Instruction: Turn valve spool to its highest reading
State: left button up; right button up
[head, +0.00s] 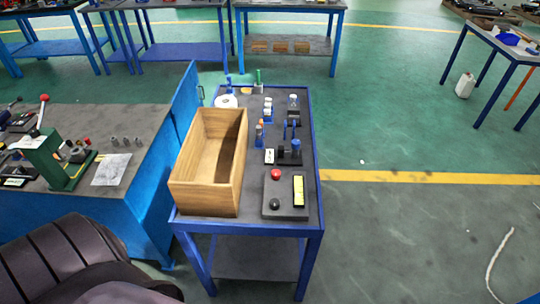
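On the blue-framed table (306,222) a small black fixture (288,158) carries a blue upright cylinder (296,147) and dark upright parts, with a small white card (269,156) at its left. Nearer the front edge is a dark grey box (284,208) with a red knob (276,174), a black knob (274,204) and a yellow-faced strip (299,189). I cannot tell which of these parts is the valve spool, and no reading is legible. Neither of my grippers is in view.
An open wooden crate (178,196) fills the table's left side. Several small bottles and a white roll (226,101) stand behind. A workbench (128,120) with a green press (52,158) is at left; a dark ridged shape (55,262) fills the lower left. The floor at right is mostly clear.

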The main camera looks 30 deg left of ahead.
aim_at(295, 143)
jog(key=i+l+u, duration=0.2)
jog(key=l, duration=0.15)
jog(key=i+l+u, duration=0.2)
jog(key=l, duration=0.2)
jog(key=l+u, duration=0.2)
jog(key=l, duration=0.2)
